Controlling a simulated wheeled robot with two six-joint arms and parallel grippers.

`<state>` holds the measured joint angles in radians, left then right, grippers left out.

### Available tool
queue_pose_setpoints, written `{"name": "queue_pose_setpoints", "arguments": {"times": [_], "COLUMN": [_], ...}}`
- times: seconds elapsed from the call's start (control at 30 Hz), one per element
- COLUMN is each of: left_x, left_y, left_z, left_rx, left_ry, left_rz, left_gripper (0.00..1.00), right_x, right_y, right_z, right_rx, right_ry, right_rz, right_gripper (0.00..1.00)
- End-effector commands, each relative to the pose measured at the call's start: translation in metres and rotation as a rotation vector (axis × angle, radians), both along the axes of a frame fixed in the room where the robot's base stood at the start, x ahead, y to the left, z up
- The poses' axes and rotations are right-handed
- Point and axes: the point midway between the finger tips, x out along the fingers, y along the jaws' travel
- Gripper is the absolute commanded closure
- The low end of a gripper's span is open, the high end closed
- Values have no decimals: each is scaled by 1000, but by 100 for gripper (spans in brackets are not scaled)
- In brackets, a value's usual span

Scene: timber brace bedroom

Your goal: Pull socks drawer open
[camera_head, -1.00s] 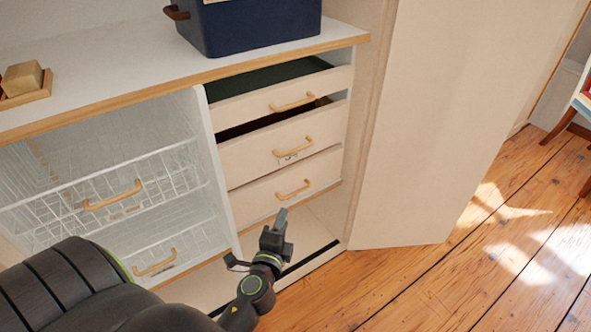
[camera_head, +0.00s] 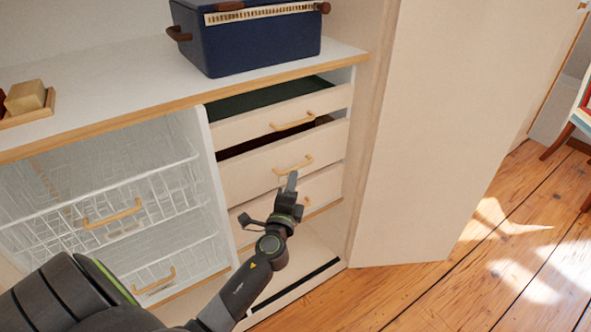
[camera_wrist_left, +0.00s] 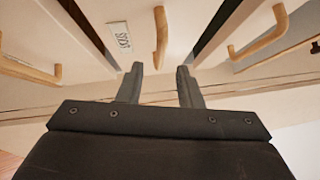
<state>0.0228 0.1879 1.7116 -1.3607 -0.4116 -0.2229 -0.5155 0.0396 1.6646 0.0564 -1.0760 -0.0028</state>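The socks drawer is the middle of three cream drawer fronts (camera_head: 245,170), with a curved wooden handle (camera_head: 293,166). In the left wrist view a label that appears to read SOCKS (camera_wrist_left: 118,42) sits beside its handle (camera_wrist_left: 160,38). A dark gap shows above this front. My left gripper (camera_head: 290,187) is just below and in front of the handle. In the wrist view its two fingers (camera_wrist_left: 160,85) are apart with nothing between them. The handle lies beyond the fingertips, roughly in line with the gap. My right gripper is out of view.
The top drawer (camera_head: 235,128) stands partly out, showing green inside; the bottom drawer (camera_head: 325,188) is below. White wire baskets (camera_head: 100,205) are at left. A blue box (camera_head: 250,45) stands on the shelf. A cream door panel (camera_head: 435,130) stands to the right.

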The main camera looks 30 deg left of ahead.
Motion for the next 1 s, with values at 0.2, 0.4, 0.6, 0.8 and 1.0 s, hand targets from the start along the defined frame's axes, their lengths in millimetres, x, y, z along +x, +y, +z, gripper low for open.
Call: {"name": "queue_pose_setpoints", "arguments": {"times": [0.2,0.4,0.6,0.8,1.0], "left_x": [33,45,46,46,46], "left_y": [13,18,19,18,18], "left_z": [5,6,6,6,6], "left_rx": [2,-1,-1,-1,-1], "left_ry": [0,1,1,1,1], "left_rz": [-1,0,0,-1,-1], "left_gripper": [67,67,67,83,100], "right_x": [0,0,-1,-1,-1], "right_y": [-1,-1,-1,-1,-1], "right_z": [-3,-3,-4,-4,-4], "right_rx": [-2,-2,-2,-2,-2], "right_ry": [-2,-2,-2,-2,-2], "right_rz": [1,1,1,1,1], "right_gripper": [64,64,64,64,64]}}
